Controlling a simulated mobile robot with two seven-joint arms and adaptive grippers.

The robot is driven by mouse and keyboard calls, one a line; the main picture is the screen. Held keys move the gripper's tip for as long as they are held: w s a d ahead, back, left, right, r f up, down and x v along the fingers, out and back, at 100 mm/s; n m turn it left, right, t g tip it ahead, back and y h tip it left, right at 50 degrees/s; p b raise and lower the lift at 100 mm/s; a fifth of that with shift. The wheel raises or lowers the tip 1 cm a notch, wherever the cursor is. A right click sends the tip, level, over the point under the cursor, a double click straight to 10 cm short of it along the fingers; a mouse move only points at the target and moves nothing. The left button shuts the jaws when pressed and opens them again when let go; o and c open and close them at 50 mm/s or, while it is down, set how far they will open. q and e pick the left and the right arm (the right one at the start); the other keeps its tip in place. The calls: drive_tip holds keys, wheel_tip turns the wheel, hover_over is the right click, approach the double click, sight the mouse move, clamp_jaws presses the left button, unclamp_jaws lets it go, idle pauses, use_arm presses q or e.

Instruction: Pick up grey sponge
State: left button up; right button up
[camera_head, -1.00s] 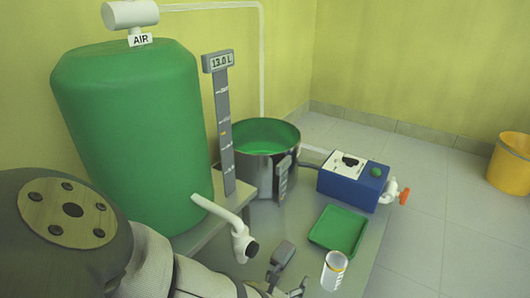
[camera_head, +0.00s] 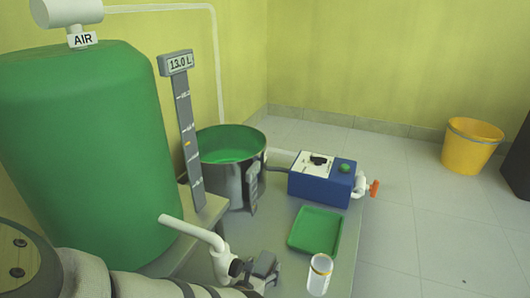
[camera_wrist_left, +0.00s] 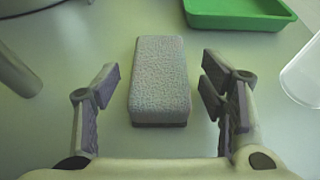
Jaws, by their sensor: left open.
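The grey sponge (camera_head: 264,263) lies on the grey table near its front, beside the white pipe outlet. In the left wrist view the sponge (camera_wrist_left: 160,78) is a textured grey block with a darker underside. My left gripper (camera_head: 258,283) is low at the bottom of the head view, close to the sponge and partly cut off. In the left wrist view my left gripper (camera_wrist_left: 160,92) is open, with one finger on each side of the sponge and a gap to both. My right gripper is not in view.
A green tray (camera_head: 316,230) and a white cup (camera_head: 320,274) stand right of the sponge. The white pipe (camera_head: 201,234) juts out on the left. Behind are a steel pot (camera_head: 223,183), a blue pump box (camera_head: 322,190) and a green tank (camera_head: 80,160).

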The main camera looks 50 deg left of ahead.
use_arm(q)
drive_tip(key=c, duration=1.2)
drive_tip(key=shift+r, duration=0.2)
drive_tip(key=shift+c, duration=0.2)
